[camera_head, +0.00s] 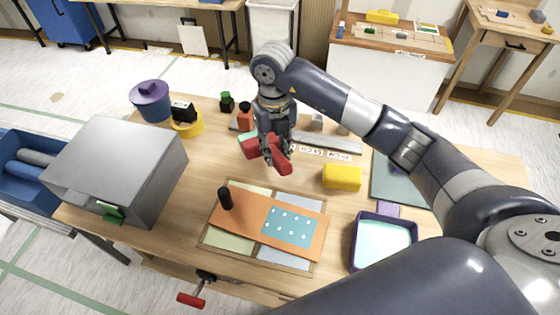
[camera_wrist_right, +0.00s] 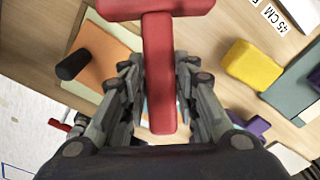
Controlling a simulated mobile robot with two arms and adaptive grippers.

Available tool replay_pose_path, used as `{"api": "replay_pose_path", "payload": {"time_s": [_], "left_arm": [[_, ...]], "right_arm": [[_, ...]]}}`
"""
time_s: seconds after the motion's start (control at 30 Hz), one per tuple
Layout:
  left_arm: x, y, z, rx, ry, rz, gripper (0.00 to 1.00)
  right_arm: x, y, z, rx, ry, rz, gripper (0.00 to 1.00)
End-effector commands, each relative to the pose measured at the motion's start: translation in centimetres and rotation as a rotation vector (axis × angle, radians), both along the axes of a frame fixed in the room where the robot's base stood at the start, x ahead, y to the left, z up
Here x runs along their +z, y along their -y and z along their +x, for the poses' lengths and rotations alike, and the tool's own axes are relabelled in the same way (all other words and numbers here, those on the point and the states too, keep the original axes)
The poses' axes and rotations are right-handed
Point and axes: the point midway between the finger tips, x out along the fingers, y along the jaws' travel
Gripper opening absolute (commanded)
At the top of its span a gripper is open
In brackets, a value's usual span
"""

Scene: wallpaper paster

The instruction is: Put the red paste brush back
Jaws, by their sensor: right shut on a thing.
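The red paste brush (camera_head: 278,158) is T-shaped, with a wide head and a straight handle. My right gripper (camera_head: 272,152) is shut on it and holds it above the middle of the table. In the right wrist view the brush handle (camera_wrist_right: 160,80) lies between the two fingers, and the wide head is at the top edge. I cannot tell how high the brush is above the table. My left gripper is not in view.
A purple tray (camera_head: 353,243) with pale blue content stands front right. A yellow block (camera_head: 341,177) sits behind it. A board with an orange sheet (camera_head: 246,213) and a black knob lies in front. A grey box (camera_head: 130,150) and purple pot (camera_head: 150,105) are left.

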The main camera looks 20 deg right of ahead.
Motion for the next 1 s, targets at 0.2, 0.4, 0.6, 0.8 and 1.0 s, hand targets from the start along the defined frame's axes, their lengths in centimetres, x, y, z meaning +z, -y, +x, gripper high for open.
{"api": "replay_pose_path", "payload": {"time_s": [0.2, 0.4, 0.6, 0.8, 1.0], "left_arm": [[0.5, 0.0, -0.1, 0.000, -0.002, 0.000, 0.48], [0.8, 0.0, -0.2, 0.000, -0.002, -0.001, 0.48], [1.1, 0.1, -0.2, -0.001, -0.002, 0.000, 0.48], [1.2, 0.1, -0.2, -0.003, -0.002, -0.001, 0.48], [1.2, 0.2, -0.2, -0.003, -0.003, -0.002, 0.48]], "right_arm": [[-1.0, 2.4, 1.2, 0.305, 0.154, 0.024, 0.00], [-1.7, 4.8, 2.3, 0.539, 0.268, 0.075, 0.00], [-2.1, 7.2, 3.3, 0.719, 0.347, 0.137, 0.00], [-2.3, 8.6, 3.8, 0.821, 0.385, 0.177, 0.00], [-2.3, 9.0, 3.9, 0.853, 0.399, 0.190, 0.00]]}}
